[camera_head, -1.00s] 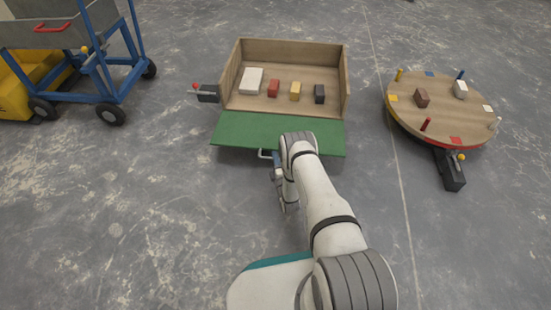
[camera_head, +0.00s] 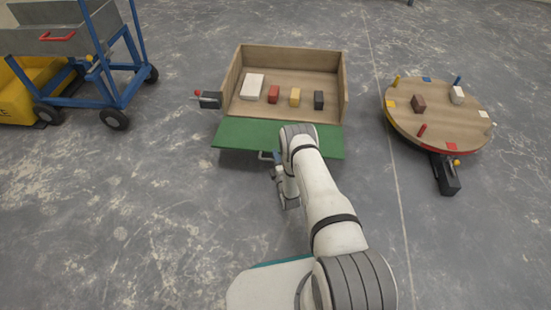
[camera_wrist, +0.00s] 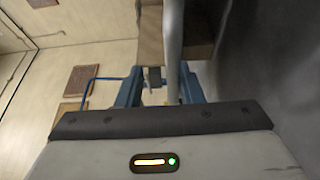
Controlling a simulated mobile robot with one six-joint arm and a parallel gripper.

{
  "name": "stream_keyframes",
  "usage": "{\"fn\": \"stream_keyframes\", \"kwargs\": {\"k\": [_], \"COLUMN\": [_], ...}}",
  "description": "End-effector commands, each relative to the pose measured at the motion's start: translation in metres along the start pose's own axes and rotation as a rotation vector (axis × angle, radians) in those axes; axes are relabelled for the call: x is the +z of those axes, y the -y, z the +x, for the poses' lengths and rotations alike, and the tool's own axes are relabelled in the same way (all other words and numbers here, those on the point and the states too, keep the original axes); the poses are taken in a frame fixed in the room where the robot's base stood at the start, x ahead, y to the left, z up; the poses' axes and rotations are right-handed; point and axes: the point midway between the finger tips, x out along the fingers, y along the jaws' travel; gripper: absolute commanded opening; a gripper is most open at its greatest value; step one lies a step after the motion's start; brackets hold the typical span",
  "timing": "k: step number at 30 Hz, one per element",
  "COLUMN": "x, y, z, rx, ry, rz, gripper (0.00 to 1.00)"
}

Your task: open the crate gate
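The wooden crate (camera_head: 232,75) stands ahead in the head view. Its green gate (camera_head: 240,133) is folded down at the front, sloping toward me, and the front of the crate is open. My gripper (camera_head: 279,172) is just beside and below this handle, partly hidden by my arm. In the wrist view two blue fingers of my gripper (camera_wrist: 160,92) stand apart. A pale bar runs near the right finger; I cannot tell whether it touches.
A round turntable (camera_head: 440,120) stands right, a blue cart (camera_head: 100,85) left.

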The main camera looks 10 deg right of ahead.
Motion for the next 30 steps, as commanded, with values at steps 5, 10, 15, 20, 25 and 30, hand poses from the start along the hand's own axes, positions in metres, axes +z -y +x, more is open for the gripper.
{"fn": "stream_keyframes", "kwargs": {"k": [5,10,15,20,25,30], "x": [0.000,0.001,0.001,0.001,0.001,0.001], "y": [-0.002,-0.002,-0.003,-0.002,-0.001,0.000], "z": [0.001,-0.007,-0.036,-0.062,-0.076,-0.078], "rx": [0.004,0.001,-0.002,-0.002,-0.001,0.000], "ry": [0.000,0.000,0.000,0.002,0.002,0.001], "rz": [-0.001,0.000,0.001,0.000,0.000,-0.001], "gripper": [0.32,0.32,0.32,0.32,0.32,0.32]}}
